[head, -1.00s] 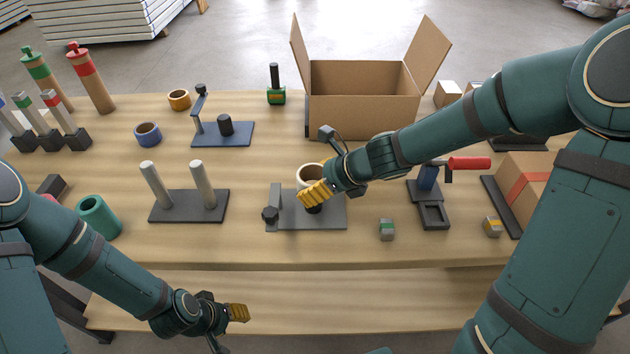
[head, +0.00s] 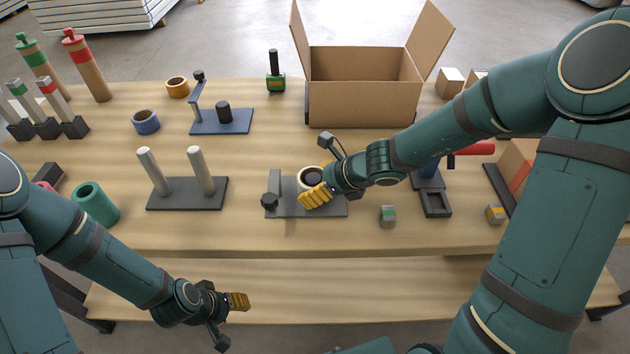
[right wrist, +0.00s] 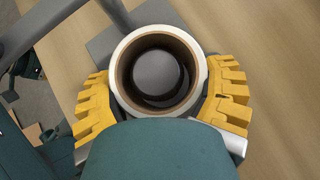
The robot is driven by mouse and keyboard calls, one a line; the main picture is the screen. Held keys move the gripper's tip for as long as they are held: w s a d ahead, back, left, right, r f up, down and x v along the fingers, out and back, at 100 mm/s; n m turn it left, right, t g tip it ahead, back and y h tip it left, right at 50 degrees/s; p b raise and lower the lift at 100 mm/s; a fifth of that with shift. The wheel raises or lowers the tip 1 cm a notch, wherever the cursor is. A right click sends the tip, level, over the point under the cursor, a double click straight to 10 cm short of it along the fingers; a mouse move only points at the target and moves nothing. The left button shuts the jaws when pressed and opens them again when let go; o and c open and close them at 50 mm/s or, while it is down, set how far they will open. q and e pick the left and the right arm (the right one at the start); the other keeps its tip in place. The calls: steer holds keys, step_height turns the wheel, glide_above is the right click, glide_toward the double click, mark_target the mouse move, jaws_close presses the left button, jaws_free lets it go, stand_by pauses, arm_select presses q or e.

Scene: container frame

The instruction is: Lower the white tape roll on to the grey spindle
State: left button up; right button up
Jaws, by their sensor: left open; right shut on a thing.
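The white tape roll (head: 300,181) is upright over the grey plate (head: 335,209) of the spindle stand. In the right wrist view its white rim (right wrist: 158,29) surrounds the round dark grey top of the spindle (right wrist: 158,72), which shows inside the brown core, roughly centred. My right gripper (head: 318,182) is shut on the roll, with yellow finger pads (right wrist: 95,108) on both sides. The roll's lower edge is hidden by the gripper, so I cannot tell whether it touches the plate. My left gripper (head: 230,320) is open and empty, in front of the table edge.
A dark stand with two pale posts (head: 188,196) is left of the spindle plate. A small grey block (head: 388,216) and a dark vise-like fixture (head: 435,207) are on the right. An open cardboard box (head: 362,102) stands behind. Bare tabletop lies in front of the plate.

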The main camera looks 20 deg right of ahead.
steer(key=o, duration=1.1)
steer(key=v, duration=1.2)
